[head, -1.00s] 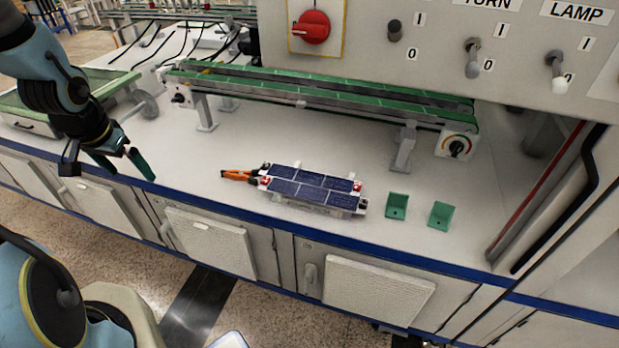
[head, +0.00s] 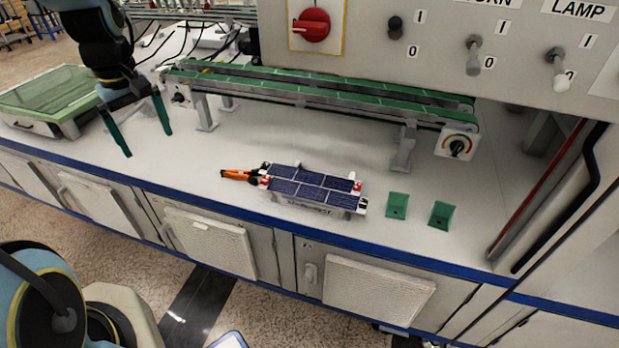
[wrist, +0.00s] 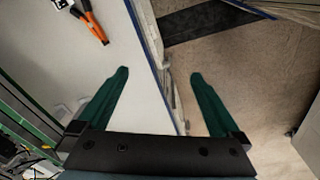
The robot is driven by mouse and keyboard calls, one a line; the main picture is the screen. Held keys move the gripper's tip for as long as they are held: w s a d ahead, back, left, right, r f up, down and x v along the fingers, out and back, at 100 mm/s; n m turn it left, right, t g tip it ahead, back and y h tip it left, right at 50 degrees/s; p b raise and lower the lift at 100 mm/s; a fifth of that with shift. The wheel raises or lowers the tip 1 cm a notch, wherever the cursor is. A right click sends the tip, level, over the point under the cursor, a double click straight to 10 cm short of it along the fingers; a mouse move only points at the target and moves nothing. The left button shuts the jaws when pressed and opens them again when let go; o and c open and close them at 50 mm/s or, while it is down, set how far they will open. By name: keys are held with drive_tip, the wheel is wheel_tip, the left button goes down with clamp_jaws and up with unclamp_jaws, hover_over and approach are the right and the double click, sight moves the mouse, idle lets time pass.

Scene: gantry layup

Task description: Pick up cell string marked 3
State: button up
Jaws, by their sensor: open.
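Two dark blue cell strings, the rear one (head: 314,178) and the front one (head: 310,192), lie side by side on a white holder with red parts near the bench's front edge. I cannot read which is marked 3. My gripper (head: 146,130) is open and empty over the left part of the bench, well left of the strings and apart from them. In the wrist view my gripper (wrist: 158,72) has its green fingers spread over the bench's front edge. A corner of the white holder shows at the top of that view; the strings are out of it.
Orange-handled pliers (head: 238,175) lie just left of the holder. A green-belted conveyor (head: 320,98) runs behind, under a switch panel (head: 430,45). A glass-topped box (head: 62,98) is at the left.

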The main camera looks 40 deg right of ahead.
drive_tip(key=w+d+f+n, duration=0.1)
drive_tip(key=d+f, duration=0.2)
drive_tip(key=d, duration=0.7)
drive_tip(key=n, duration=0.4)
hover_over(266, 164)
drive_tip(key=shift+g, duration=0.4)
wheel_tip(266, 164, down, 10)
drive_tip(key=shift+s+a+r, duration=0.1)
drive_tip(key=shift+r, duration=0.15)
drive_tip(key=shift+f+p, duration=0.4)
drive_tip(key=shift+f, duration=2.7)
drive_tip(key=c, duration=1.4)
drive_tip(key=shift+r, duration=0.1)
